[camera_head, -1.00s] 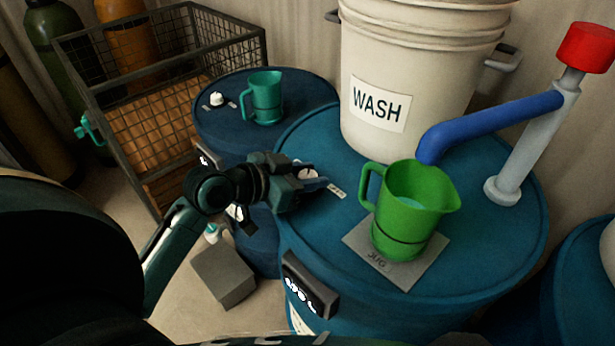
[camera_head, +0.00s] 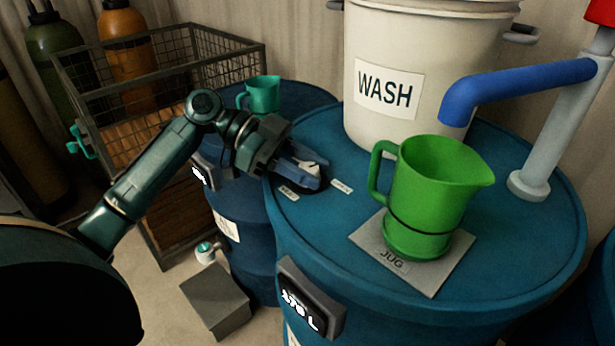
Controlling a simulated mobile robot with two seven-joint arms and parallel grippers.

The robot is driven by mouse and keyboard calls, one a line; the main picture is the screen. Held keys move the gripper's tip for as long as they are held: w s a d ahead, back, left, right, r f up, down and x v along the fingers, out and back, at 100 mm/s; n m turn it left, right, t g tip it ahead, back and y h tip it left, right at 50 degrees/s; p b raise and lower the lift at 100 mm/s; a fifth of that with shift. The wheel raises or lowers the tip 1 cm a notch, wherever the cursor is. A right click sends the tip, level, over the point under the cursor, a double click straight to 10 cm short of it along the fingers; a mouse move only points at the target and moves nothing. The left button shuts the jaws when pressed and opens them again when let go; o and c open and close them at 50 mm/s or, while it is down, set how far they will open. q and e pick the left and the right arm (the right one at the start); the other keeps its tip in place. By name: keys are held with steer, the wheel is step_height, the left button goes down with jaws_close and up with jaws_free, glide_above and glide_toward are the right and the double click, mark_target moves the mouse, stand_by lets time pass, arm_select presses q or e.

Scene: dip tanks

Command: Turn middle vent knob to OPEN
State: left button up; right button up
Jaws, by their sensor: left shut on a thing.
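The middle blue drum (camera_head: 335,232) has a pale vent knob (camera_head: 309,164) on its lid, near the left rim. My left gripper (camera_head: 306,170) reaches in from the left and is shut on this vent knob. Its blue fingers hide most of the knob, so I cannot tell which way the knob points. Two small white labels lie on the lid by the fingers, one in front (camera_head: 288,193) and one to the right (camera_head: 342,186). Their print is too small to read. My right gripper is not in view.
A green jug (camera_head: 432,195) stands on a grey JUG plate (camera_head: 376,246) right of the gripper. Behind are the white WASH bucket (camera_head: 428,50) and a blue spout (camera_head: 515,88). A teal mug (camera_head: 264,94) stands on the left drum, beside a wire crate (camera_head: 165,72).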

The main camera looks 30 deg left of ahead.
arm_select(q)
steer(key=m+g, duration=0.2)
steer(key=g, duration=0.1)
steer(key=shift+m+b, duration=0.3)
steer(key=shift+b, duration=0.05)
steer(key=shift+m+g, duration=1.4)
steer(key=shift+g, duration=0.2)
steer(key=o, duration=1)
steer(key=shift+d+y, duration=0.1)
steer(key=shift+y, duration=0.2)
steer(key=shift+c, duration=0.2)
